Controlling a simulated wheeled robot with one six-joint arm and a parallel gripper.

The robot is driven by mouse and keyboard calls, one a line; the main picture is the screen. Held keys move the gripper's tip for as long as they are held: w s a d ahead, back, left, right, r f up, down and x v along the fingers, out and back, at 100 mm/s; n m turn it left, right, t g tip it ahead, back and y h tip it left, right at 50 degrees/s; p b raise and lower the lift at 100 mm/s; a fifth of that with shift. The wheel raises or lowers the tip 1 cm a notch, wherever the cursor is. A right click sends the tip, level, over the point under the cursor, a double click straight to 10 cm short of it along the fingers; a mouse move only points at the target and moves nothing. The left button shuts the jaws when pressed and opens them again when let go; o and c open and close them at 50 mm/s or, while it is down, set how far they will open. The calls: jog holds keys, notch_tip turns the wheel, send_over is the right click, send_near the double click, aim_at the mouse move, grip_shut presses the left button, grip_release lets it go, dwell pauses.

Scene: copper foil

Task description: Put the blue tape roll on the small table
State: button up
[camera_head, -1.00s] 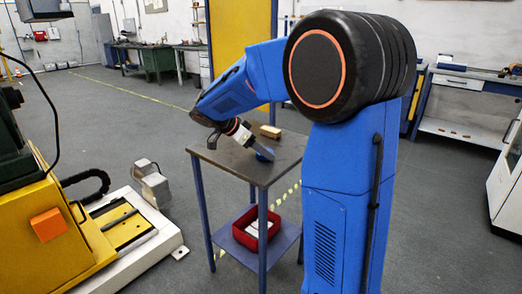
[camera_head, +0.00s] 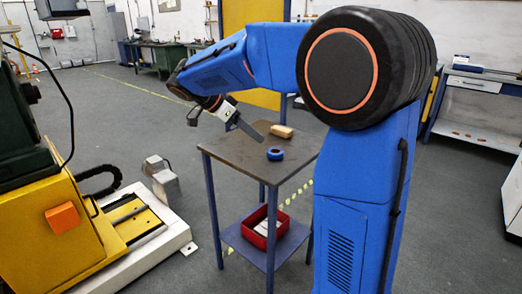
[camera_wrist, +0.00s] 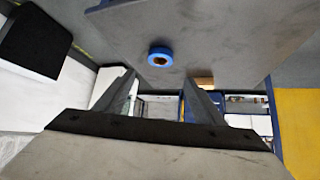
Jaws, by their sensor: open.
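The blue tape roll (camera_head: 275,154) lies flat on the top of the small table (camera_head: 232,152), near its front right part. It also shows in the wrist view (camera_wrist: 160,57), beyond the fingers and apart from them. My gripper (camera_head: 250,131) is up and to the left of the roll, above the tabletop. In the wrist view its two fingers (camera_wrist: 160,88) stand wide apart with nothing between them. The gripper is open and empty.
A tan block (camera_head: 281,131) lies on the tabletop behind the roll. A red bin (camera_head: 264,228) sits on the lower shelf. A yellow machine (camera_head: 55,215) stands at the left.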

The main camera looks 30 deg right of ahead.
jog(key=s+a+f+n+t+y, duration=0.1)
jog(key=s+a+f+n+y, duration=0.1)
jog(key=s+n, duration=0.4)
jog(key=s+a+f+n+t+y, duration=0.2)
jog(key=s+f+n+y, duration=0.2)
jog(key=s, duration=1.1)
jog(key=s+a+f+n+t+y, duration=0.2)
jog(key=s+f+n+y, duration=0.1)
jog(key=s+f+n, duration=0.5)
jog(key=shift+s+a+n, duration=0.3)
jog(key=shift+s, duration=0.9)
jog(key=shift+r, duration=0.1)
